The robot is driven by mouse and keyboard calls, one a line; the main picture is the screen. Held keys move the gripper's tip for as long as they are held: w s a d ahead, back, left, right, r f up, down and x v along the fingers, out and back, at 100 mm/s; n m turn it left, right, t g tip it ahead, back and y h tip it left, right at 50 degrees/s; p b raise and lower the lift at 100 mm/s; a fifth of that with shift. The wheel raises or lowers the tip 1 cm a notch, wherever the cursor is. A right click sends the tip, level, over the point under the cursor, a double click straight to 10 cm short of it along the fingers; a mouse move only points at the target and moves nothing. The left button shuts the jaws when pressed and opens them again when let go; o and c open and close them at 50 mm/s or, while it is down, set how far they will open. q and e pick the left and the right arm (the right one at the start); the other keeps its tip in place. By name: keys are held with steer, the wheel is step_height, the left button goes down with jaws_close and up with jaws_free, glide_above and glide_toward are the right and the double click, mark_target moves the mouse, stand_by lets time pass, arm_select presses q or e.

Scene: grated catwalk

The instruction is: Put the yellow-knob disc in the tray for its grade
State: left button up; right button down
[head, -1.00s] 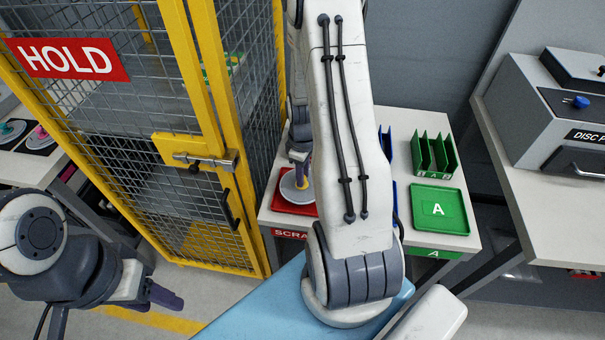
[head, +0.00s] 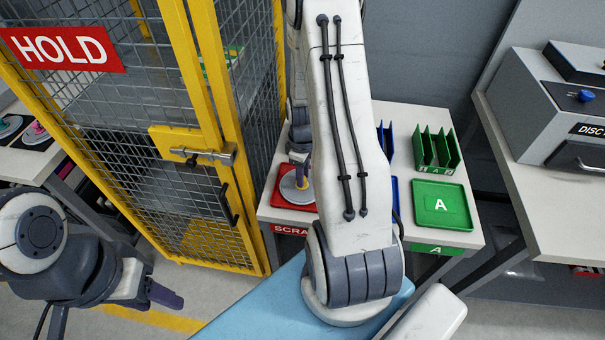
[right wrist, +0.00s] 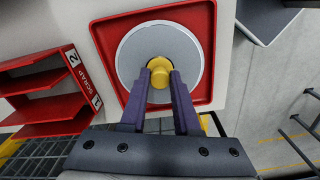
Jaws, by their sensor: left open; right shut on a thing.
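The yellow-knob disc (right wrist: 189,50) is a grey round plate with a white rim and a yellow knob (right wrist: 160,72). In the right wrist view it lies within the rim of the red scrap tray (right wrist: 207,14); whether it touches the tray floor I cannot tell. The red tray also shows in the head view (head: 283,196), partly hidden by my right arm. My right gripper (right wrist: 160,80) is shut on the yellow knob. My left gripper (head: 165,297) is open and empty at the lower left, away from the table.
The green A tray (head: 428,220) is empty, with a green rack (head: 436,152) behind it. A blue tray is mostly hidden behind my right arm. A yellow mesh cage (head: 215,190) with a HOLD sign stands left. A grey machine (head: 560,120) is on the right bench.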

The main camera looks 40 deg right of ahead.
stand_by(0.3)
steer(key=shift+c, duration=0.8)
jaws_free()
steer(key=shift+r+p, duration=3.6)
steer(key=shift+r, duration=0.45)
